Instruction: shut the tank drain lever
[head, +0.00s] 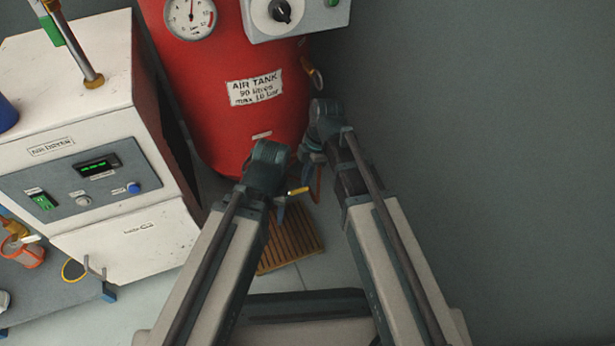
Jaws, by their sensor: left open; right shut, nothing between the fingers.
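The red air tank (222,95) stands upright at the top middle, with its label facing me. A small yellow lever (298,191) shows low in front of the tank's bottom and appears to be the drain lever. It lies roughly sideways in the picture; its pivot is hidden behind my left gripper. My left gripper (279,208) is open, just left of the yellow lever; I cannot tell whether it touches. My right gripper (313,160) is shut and empty, above and slightly right of the lever, beside the tank's lower right side.
A white air dryer (120,235) stands close on the left. A wooden slatted mat (290,240) lies on the floor below the lever. A pressure gauge (191,14) and a grey switch box (293,18) sit high on the tank. A plain grey wall fills the right.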

